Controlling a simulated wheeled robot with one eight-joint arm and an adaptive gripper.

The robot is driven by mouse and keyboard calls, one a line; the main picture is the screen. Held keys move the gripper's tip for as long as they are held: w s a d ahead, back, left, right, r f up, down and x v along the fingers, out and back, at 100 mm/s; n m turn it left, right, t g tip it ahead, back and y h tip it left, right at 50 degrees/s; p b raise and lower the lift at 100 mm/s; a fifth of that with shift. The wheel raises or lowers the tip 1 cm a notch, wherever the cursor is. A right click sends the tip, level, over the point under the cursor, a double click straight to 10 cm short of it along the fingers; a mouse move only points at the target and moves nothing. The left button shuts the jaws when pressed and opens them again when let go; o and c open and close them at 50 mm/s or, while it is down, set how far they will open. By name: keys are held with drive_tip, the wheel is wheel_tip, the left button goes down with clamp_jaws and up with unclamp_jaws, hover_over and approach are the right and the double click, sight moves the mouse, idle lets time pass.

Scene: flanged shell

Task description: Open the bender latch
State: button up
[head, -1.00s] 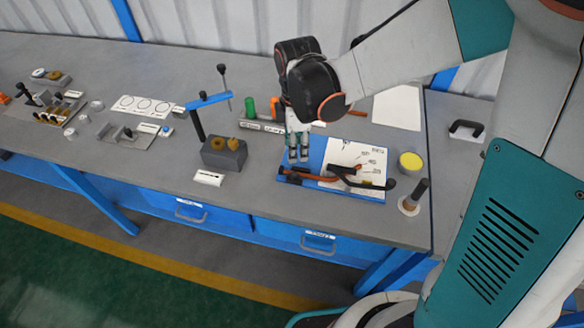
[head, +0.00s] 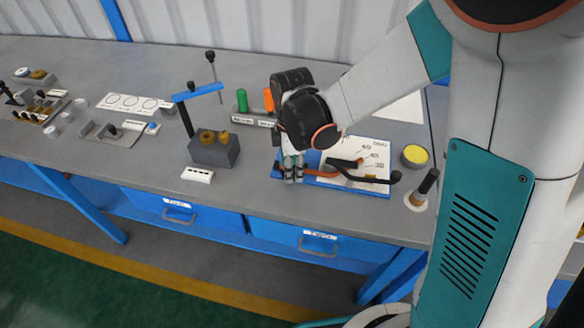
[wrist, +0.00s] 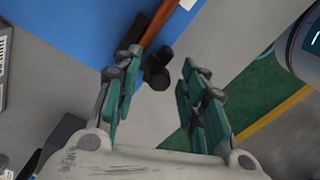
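The bender is a blue board (head: 372,190) with a white angle-marked plate (head: 350,158) on the bench. An orange-brown bar (head: 322,174) lies along its front, and a black-ended lever (head: 362,178) crosses over the plate. In the wrist view the orange-brown bar (wrist: 160,20) runs down to a dark end piece (wrist: 157,70) at the edge of the blue board (wrist: 85,35). I cannot tell which part is the latch. My gripper (head: 292,170) points down at the board's front left corner. In the wrist view my gripper (wrist: 160,92) is open, with the dark end piece showing between or beyond its fingertips; contact is unclear.
A grey block with a blue-armed post (head: 214,150) stands left of the board. Green and orange cylinders (head: 242,100) stand behind. A yellow-topped can (head: 414,156) and a dark upright handle (head: 428,182) are to the right. Bench space in front of the board is narrow.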

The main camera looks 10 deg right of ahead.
clamp_jaws()
drive_tip(key=shift+s+a, duration=0.3)
drive_tip(key=shift+s, duration=0.5)
unclamp_jaws()
drive_tip(key=shift+r, duration=0.1)
wheel_tip(320, 180, up, 7)
drive_tip(key=shift+r, duration=0.15)
idle(0.4)
